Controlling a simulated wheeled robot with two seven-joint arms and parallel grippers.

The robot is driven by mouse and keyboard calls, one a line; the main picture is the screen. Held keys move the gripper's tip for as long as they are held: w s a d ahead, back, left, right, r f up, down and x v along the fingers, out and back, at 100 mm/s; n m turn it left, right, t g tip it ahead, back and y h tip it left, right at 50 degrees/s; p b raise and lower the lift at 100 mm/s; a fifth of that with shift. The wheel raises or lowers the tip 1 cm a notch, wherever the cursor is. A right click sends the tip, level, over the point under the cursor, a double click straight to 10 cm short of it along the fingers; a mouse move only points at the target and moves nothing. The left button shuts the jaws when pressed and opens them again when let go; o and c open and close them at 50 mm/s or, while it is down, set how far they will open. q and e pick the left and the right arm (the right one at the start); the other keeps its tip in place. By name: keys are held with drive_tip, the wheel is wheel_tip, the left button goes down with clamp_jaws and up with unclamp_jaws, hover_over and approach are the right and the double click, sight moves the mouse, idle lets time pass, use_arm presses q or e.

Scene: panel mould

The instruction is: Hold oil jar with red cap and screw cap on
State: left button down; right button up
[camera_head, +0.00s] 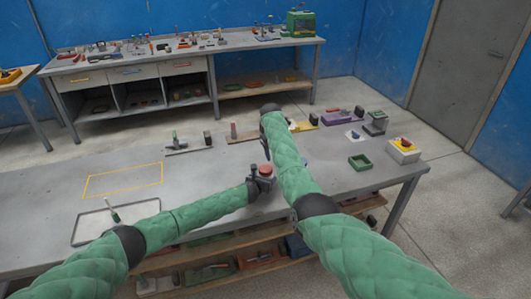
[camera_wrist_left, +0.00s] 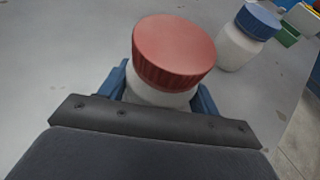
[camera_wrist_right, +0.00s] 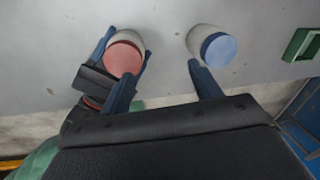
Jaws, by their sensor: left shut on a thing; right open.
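The oil jar (camera_wrist_left: 158,97) is pale with a ribbed red cap (camera_wrist_left: 175,45) on its top. In the left wrist view it stands between the blue fingers of my left gripper (camera_wrist_left: 162,85), which is shut on the jar body below the cap. The red cap also shows in the head view (camera_head: 265,169) and in the right wrist view (camera_wrist_right: 123,58). My right gripper (camera_wrist_right: 163,75) is open and empty, with the red-capped jar near its left finger. In the head view my right arm hides most of it. I cannot tell how tightly the cap sits.
A second pale jar with a blue cap (camera_wrist_right: 217,48) stands beside the red-capped one, close to my right gripper's right finger. A green tray (camera_head: 359,162) and a pale box with a red-and-yellow top (camera_head: 403,151) are to the right.

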drive_tip(key=a+n, duration=0.1)
drive_tip(key=n, duration=0.5)
drive_tip(key=a+n, duration=0.1)
drive_tip(key=n, duration=0.5)
drive_tip(key=s+r+n, duration=0.1)
drive_tip(key=n, duration=0.6)
drive_tip(key=shift+a+r+y, duration=0.1)
drive_tip(key=shift+a+y, duration=0.2)
drive_tip(key=shift+a, duration=0.1)
drive_tip(key=n, duration=0.4)
drive_tip(key=shift+s+a+n, duration=0.1)
drive_tip(key=shift+a+n, duration=0.2)
drive_tip(key=shift+a, duration=0.1)
drive_tip(key=n, duration=0.5)
drive_tip(key=shift+s+a+r+n+y, duration=0.1)
drive_tip(key=shift+s+a+n+y, duration=0.1)
drive_tip(key=shift+a+n+y, duration=0.15)
drive_tip(key=n, duration=0.4)
drive_tip(key=shift+s+a+g, duration=0.1)
drive_tip(key=shift+a+g, duration=0.05)
drive_tip(key=shift+g, duration=0.15)
drive_tip(key=n, duration=0.5)
